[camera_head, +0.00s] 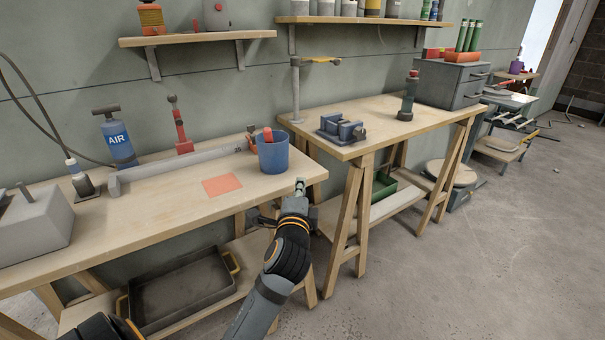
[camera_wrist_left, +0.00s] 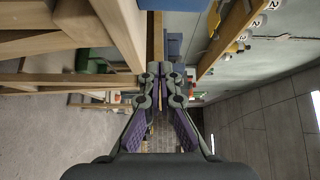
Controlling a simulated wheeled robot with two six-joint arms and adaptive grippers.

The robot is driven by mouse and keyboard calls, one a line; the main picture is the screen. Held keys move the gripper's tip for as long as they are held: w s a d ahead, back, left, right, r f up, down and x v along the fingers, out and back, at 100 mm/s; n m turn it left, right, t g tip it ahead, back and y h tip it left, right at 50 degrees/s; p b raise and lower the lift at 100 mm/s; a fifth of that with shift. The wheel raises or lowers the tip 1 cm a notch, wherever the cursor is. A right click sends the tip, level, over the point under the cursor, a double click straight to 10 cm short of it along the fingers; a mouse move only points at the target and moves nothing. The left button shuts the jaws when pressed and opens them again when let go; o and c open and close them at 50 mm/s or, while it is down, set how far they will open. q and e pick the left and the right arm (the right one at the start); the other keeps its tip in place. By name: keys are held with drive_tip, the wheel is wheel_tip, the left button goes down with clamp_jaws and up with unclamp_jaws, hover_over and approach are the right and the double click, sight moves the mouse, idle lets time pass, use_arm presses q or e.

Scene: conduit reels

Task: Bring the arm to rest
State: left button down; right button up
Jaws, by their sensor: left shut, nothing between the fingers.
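My left arm (camera_head: 263,300) reaches up from the bottom of the head view. Its left gripper (camera_head: 299,186) is just off the right front corner of the near workbench (camera_head: 150,225), close to the bench edge. I cannot tell whether it touches the edge. In the left wrist view the two fingers of the left gripper (camera_wrist_left: 160,72) are together, with nothing held between them. Wooden bench parts (camera_wrist_left: 60,45) show sideways close beyond the fingers. My right gripper is not in view.
A blue cup (camera_head: 273,157) with a red-topped item stands near that corner, beside an orange square (camera_head: 221,185). A second bench (camera_head: 400,128) holds a vise (camera_head: 342,129). A tray (camera_head: 182,292) sits on the lower shelf. The floor at right (camera_head: 500,255) is clear.

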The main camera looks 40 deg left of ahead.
use_arm(q)
drive_tip(key=shift+s+d, duration=0.2)
drive_tip(key=shift+s, duration=0.4)
